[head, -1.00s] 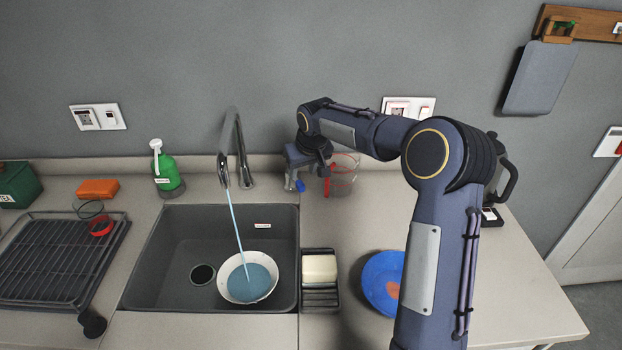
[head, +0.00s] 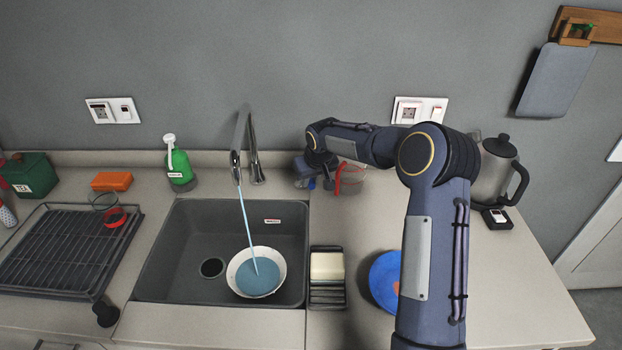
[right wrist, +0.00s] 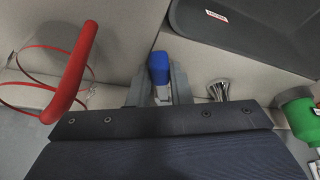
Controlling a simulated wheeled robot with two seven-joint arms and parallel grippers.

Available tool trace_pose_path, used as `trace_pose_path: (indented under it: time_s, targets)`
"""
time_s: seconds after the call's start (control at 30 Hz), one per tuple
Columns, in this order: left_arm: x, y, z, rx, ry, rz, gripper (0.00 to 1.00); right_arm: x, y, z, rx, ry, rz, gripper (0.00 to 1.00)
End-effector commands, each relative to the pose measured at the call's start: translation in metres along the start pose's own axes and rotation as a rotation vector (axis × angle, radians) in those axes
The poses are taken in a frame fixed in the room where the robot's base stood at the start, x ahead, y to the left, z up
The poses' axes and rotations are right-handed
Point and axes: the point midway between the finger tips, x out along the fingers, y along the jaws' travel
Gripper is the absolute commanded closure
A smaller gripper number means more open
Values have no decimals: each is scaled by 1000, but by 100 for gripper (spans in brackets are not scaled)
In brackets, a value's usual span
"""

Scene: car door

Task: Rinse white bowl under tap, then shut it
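The white bowl (head: 235,279) sits in the grey sink (head: 160,270) under the tap (head: 238,150). A stream of water (head: 246,222) runs from the spout into it, and bluish water shows inside. My right gripper (head: 308,183) is low on the counter, to the right of the tap. In the right wrist view my right gripper (right wrist: 159,85) has its fingers either side of a small blue piece (right wrist: 159,66) with a pale part below it. Whether the fingers press on it I cannot tell. The tap's chrome base (right wrist: 218,90) stands beside them. My left gripper is out of view.
A clear jug with a red handle (head: 340,176) stands just right of my gripper; its handle is close in the wrist view (right wrist: 75,70). A sponge holder (head: 327,292), blue plate (head: 383,283), kettle (head: 492,172), green bottle (head: 179,167) and drying rack (head: 60,255) stand around.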

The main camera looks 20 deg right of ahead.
Motion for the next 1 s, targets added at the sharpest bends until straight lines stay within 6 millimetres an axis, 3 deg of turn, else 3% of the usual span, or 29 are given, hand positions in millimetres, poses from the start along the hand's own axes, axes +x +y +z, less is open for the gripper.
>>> trace_pose_path:
  time_s: [0.37, 0.63, 0.8, 1.0]
  targets:
    - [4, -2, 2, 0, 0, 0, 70, 2, -3, 0, 13, 0, 6, 100]
    - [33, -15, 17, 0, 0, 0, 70, 5, -24, -2, 234, 4, 100, 100]
    - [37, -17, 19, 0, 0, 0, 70, 4, -34, -6, 369, 2, 154, 100]
    - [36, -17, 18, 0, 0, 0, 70, 2, -35, -8, 406, 1, 167, 100]
